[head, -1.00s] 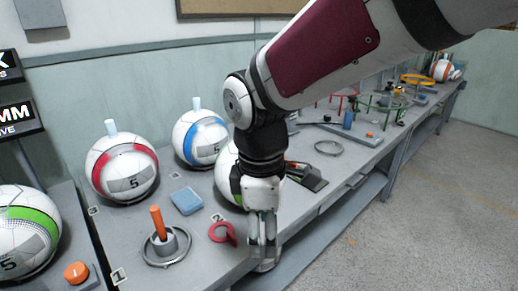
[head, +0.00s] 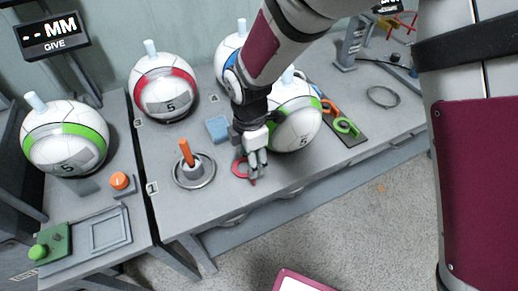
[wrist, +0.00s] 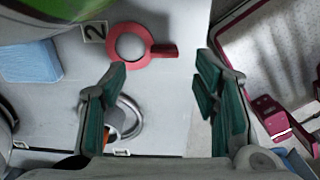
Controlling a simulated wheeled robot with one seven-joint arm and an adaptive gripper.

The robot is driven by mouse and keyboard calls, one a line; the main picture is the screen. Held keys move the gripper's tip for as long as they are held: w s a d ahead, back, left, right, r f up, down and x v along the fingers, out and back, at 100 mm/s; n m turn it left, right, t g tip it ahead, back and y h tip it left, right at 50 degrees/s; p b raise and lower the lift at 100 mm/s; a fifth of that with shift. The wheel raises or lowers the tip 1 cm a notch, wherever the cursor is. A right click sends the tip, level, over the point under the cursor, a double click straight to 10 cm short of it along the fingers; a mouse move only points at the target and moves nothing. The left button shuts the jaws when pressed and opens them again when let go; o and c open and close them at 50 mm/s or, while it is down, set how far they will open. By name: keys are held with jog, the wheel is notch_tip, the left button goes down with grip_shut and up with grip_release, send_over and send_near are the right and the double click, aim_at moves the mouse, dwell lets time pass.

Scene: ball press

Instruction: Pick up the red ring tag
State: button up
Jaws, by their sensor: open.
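The red ring tag (head: 238,169) lies flat on the grey bench, in front of the blue block. In the wrist view its ring and short handle (wrist: 161,50) show whole, the handle pointing right. My gripper (head: 254,178) is over the bench at the tag, hiding part of it in the head view. In the wrist view my gripper (wrist: 163,72) has its green-padded fingers wide apart and empty. The tag lies just beyond the fingertips, its handle within the gap's width. I cannot tell the height left between fingers and tag.
A green-banded ball (head: 297,122) stands close beside my gripper. A blue block (head: 218,129) lies behind the tag. An orange stick (head: 186,152) stands in a ringed holder (head: 208,178) at left. The bench's front edge is close. A red-banded ball (head: 164,88) stands farther back.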

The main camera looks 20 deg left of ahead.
aim_at(236, 172)
jog(key=shift+s+d+f, duration=0.1)
jog(key=shift+f, duration=1.8)
jog(key=shift+s+f, duration=0.1)
jog(key=shift+f, duration=1.8)
jog(key=c, duration=1.1)
